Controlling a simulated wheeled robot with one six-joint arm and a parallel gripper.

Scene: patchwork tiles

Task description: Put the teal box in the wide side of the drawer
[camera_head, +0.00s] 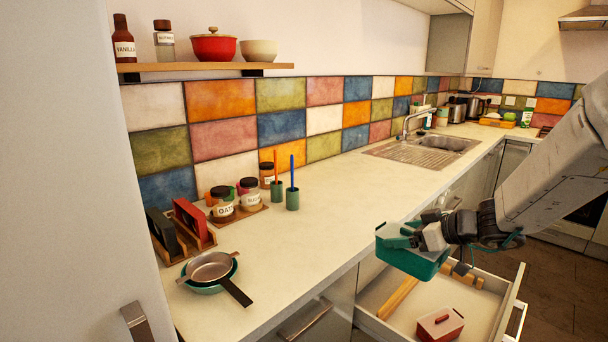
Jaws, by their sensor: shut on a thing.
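My gripper (418,238) is shut on the teal box (410,262) and holds it above the open drawer (508,307). The box is apart from the drawer floor and hides part of the drawer's back. A wooden divider (397,298) splits the drawer into a narrow side at the left and a wide side at the right.
The counter edge runs close to the left of the teal box. A wooden piece (466,275) lies at the drawer's back. The counter's middle is clear.

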